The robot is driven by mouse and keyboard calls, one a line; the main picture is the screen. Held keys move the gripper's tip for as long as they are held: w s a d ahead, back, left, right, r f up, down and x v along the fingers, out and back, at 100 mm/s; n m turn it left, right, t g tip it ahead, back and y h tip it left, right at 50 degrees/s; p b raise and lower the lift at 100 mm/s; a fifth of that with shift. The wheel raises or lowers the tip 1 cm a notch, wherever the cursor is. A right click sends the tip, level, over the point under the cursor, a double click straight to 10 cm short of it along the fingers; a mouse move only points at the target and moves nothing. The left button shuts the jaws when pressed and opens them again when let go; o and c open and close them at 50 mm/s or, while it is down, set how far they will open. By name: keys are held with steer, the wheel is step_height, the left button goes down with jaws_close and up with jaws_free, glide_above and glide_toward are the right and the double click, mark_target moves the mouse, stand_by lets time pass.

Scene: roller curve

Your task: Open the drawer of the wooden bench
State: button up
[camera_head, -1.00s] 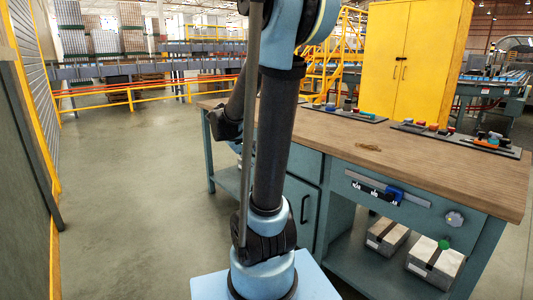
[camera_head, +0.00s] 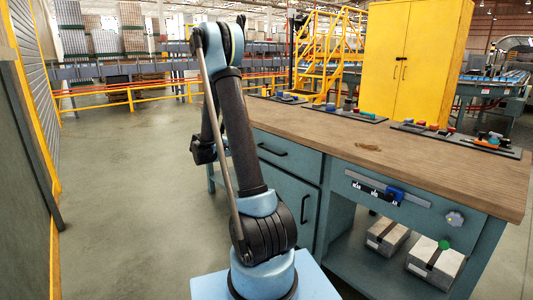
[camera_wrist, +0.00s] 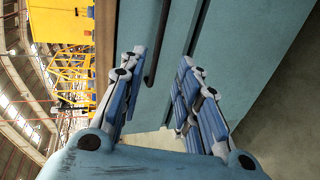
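The bench has a brown wooden top (camera_head: 370,150) and a teal body. Its drawer (camera_head: 300,163) is at the upper left of the front, flush with it, with a black bar handle (camera_head: 272,150). In the wrist view, turned on its side, a dark handle (camera_wrist: 158,45) runs along the teal front beside the bench top's edge. My gripper (camera_wrist: 164,58) is open and empty, with its blue-padded fingers pointing at the front. The handle appears between the fingertips, closer to the left finger. I cannot tell how far ahead it is. My gripper is hidden in the head view.
A cupboard door with an upright handle (camera_head: 304,208) is below the drawer. Two grey boxes, one here (camera_head: 435,260), stand on the open shelf at the right. Tool trays (camera_head: 455,140) line the bench top's back. The floor (camera_head: 130,200) to the left is clear.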

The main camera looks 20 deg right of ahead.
steer(key=shift+t+h, duration=0.4)
steer(key=shift+h, duration=0.2)
steer(key=w+x, duration=0.1)
steer(key=x, duration=0.5)
steer(key=w+a+f+x, duration=0.1)
steer(key=x, duration=0.5)
steer(key=f+x, duration=0.1)
steer(key=x, duration=0.5)
steer(key=shift+w+a+f, duration=0.1)
steer(key=shift+w, duration=0.35)
jaws_close()
